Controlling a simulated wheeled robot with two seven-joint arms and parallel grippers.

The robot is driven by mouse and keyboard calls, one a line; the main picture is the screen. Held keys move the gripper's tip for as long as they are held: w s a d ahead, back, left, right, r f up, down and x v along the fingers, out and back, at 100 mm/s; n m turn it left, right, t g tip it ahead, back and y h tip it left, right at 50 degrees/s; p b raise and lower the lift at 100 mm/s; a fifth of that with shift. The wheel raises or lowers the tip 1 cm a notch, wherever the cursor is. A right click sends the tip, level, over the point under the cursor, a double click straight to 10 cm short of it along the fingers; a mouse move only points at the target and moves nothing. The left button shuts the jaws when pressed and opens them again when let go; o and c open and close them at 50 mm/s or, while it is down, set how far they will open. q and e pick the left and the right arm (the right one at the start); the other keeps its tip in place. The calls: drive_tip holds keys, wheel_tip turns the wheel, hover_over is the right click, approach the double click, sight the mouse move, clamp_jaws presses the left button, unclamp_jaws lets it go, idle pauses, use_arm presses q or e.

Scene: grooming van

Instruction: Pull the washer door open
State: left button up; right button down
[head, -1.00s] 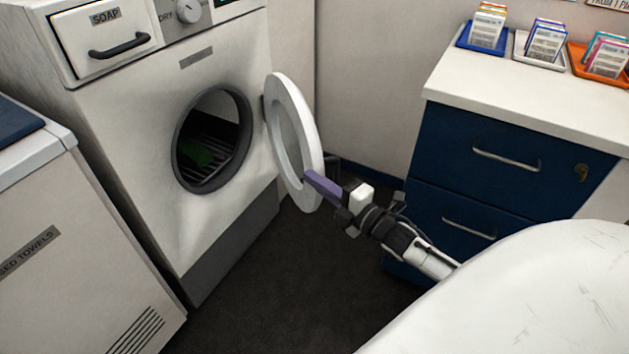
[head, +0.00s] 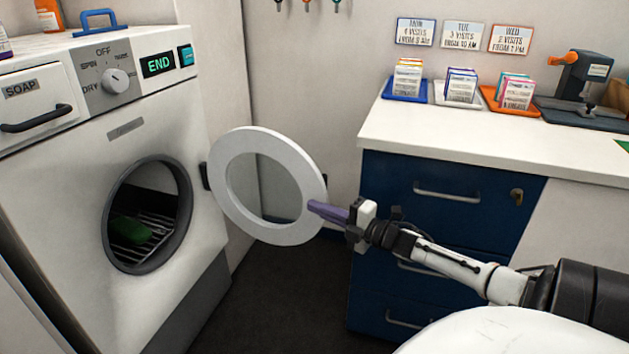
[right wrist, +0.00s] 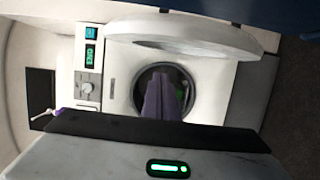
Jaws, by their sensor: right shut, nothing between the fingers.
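The washer (head: 110,170) stands at the left with its round opening (head: 148,215) uncovered. The white ring-shaped washer door (head: 230,195) is swung wide out to the right on its hinge. Something green (head: 132,230) lies on the slatted inside of the drum. My right gripper (head: 318,207) is shut and empty, its purple fingers at the right rim of the door; whether they touch it I cannot tell. In the right wrist view the door (right wrist: 185,35) shows above the purple fingers (right wrist: 163,98), with the opening behind them. My left gripper is out of view.
A blue drawer cabinet (head: 450,175) with a white top stands at the right, close behind my right arm. Trays of packets (head: 407,88) and a dark press-like device (head: 583,90) sit on it. Dark floor (head: 270,300) is free between washer and cabinet.

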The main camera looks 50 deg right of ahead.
use_arm(q)
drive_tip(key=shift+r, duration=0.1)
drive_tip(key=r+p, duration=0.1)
drive_tip(key=p, duration=0.2)
use_arm(e)
drive_tip(key=s+d, duration=0.2)
drive_tip(key=s, duration=0.7)
drive_tip(key=shift+d, duration=0.3)
